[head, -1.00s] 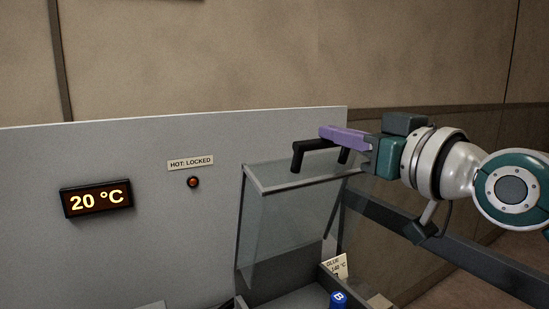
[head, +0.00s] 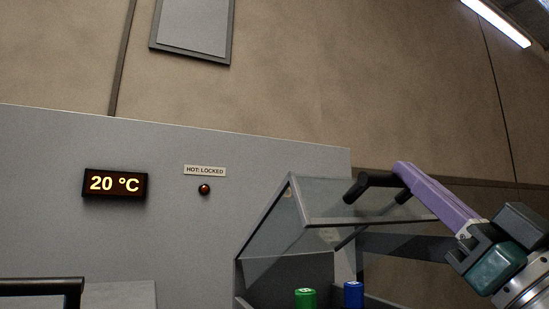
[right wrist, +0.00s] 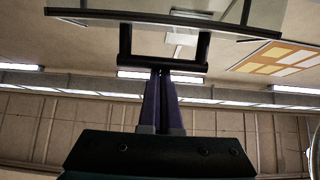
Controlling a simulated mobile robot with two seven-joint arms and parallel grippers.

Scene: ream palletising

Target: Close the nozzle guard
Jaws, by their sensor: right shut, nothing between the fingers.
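The nozzle guard (head: 275,225) is a clear box-like cover with grey edges, standing raised and tilted at the right of the grey panel. Its black handle (head: 375,183) sits on its upper face and also shows in the right wrist view (right wrist: 163,66). My right gripper (head: 402,168) has purple fingers, shut with nothing between them. Its fingertips are at the handle bar; whether they press on it I cannot tell. In the right wrist view the fingers (right wrist: 161,75) point at the middle of the bar. My left gripper is not in view.
A display (head: 115,184) reads 20 °C. Beside it, a small dark-red lamp (head: 204,189) sits under a "HOT: LOCKED" label (head: 205,170). A green-capped (head: 305,298) and a blue-capped container (head: 353,294) stand below the guard. A black bar (head: 40,284) shows at the lower left.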

